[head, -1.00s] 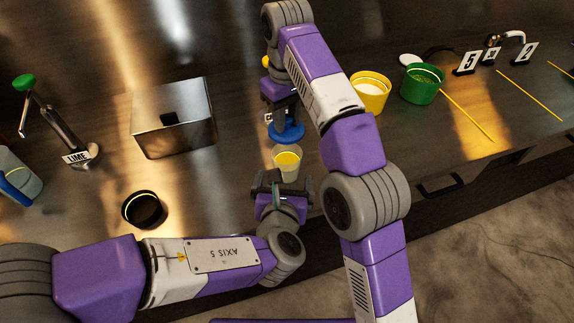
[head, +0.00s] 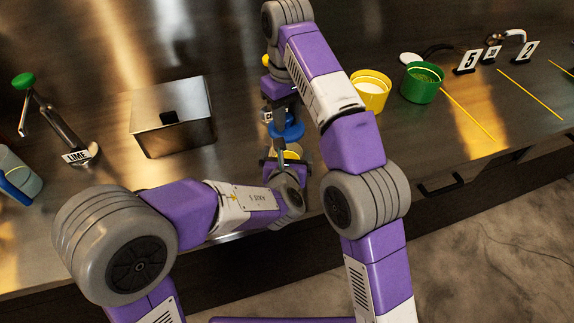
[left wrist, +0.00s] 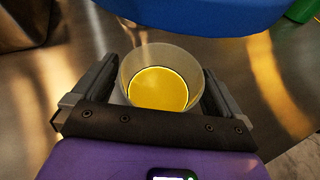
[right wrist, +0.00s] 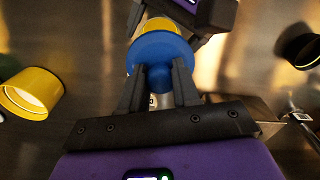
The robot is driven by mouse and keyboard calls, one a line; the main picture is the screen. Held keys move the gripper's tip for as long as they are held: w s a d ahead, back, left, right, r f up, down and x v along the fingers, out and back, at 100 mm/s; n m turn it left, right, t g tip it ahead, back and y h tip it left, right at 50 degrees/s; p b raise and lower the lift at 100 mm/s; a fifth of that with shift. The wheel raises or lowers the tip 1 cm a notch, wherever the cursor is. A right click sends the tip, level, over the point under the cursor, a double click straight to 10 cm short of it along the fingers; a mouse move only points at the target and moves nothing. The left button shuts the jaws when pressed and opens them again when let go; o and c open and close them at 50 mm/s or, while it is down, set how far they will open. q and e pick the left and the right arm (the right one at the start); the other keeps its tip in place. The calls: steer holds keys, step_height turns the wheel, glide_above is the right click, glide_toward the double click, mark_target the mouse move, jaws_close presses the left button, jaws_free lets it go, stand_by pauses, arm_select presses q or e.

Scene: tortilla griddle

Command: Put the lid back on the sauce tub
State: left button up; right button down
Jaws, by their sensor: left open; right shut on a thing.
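The sauce tub (left wrist: 130,72) is a clear cup with yellow sauce, standing on the counter. In the left wrist view it sits between the fingers of my open left gripper (left wrist: 158,78); I cannot tell if they touch it. In the head view my left gripper (head: 283,163) covers most of the tub (head: 291,154). The blue lid (head: 288,129) is held by its knob in my right gripper (right wrist: 158,75). The lid (right wrist: 155,47) is above the tub, apart from it, and shows at the top of the left wrist view (left wrist: 205,14).
A yellow tub (head: 371,97) and a green tub (head: 422,88) stand to the right. My right arm crosses above the counter.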

mark_target(287, 144)
arm_select(q)
steer(key=shift+c, duration=0.2)
steer(key=c, duration=1.3)
arm_select(e)
steer(key=shift+s+d+f, duration=0.1)
steer(key=shift+f, duration=2.4)
steer(key=shift+f, duration=0.15)
steer(key=shift+f, duration=0.75)
steer(key=shift+f, duration=0.35)
arm_select(q)
steer(key=shift+d+r, duration=0.1)
arm_select(e)
steer(key=shift+s+f, duration=0.1)
steer(key=shift+f, duration=0.5)
